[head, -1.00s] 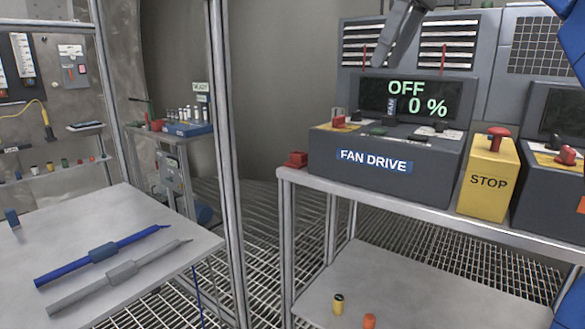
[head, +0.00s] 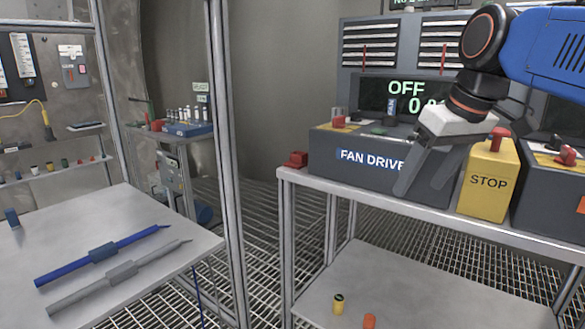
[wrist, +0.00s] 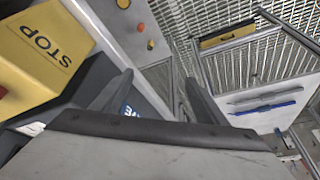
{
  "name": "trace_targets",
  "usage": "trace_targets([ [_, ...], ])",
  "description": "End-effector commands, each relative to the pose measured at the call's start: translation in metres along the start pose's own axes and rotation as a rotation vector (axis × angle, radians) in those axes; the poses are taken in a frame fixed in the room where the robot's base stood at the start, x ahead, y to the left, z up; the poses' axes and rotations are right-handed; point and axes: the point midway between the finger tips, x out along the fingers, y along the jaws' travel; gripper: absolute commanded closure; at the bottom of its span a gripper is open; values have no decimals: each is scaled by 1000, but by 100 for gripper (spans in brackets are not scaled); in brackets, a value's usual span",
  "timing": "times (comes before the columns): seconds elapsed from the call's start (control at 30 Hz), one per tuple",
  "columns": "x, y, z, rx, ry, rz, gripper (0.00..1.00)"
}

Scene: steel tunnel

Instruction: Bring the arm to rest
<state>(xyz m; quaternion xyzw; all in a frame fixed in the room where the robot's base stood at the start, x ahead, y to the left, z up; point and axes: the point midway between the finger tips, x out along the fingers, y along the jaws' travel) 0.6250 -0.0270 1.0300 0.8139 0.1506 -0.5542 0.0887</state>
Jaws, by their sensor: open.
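My gripper (head: 412,165) is in front of the right part of the fan drive box (head: 335,168), its fingers pointing down and left. It is open and empty. In the wrist view its two dark fingers (wrist: 160,92) stand apart with nothing between them. My arm comes in from the upper right and hides part of the fan drive display (head: 390,97), which reads OFF and a partly covered 0. The yellow STOP box (head: 487,182) with a red button stands just right of my gripper; it also shows in the wrist view (wrist: 42,45).
A left table (head: 190,222) holds a blue and a grey tool. A metal post (head: 227,150) rises between them.

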Motion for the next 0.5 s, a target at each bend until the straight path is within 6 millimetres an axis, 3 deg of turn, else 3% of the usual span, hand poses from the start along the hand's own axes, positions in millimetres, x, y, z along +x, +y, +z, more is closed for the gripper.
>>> trace_targets([
  [0.03, 16, 0, 23, 31, -1, 14, 33],
  [0.3, 112, 2, 134, 195, 15, 97, 33],
  [0.5, 171, 0, 202, 278, 30, 139, 33],
])
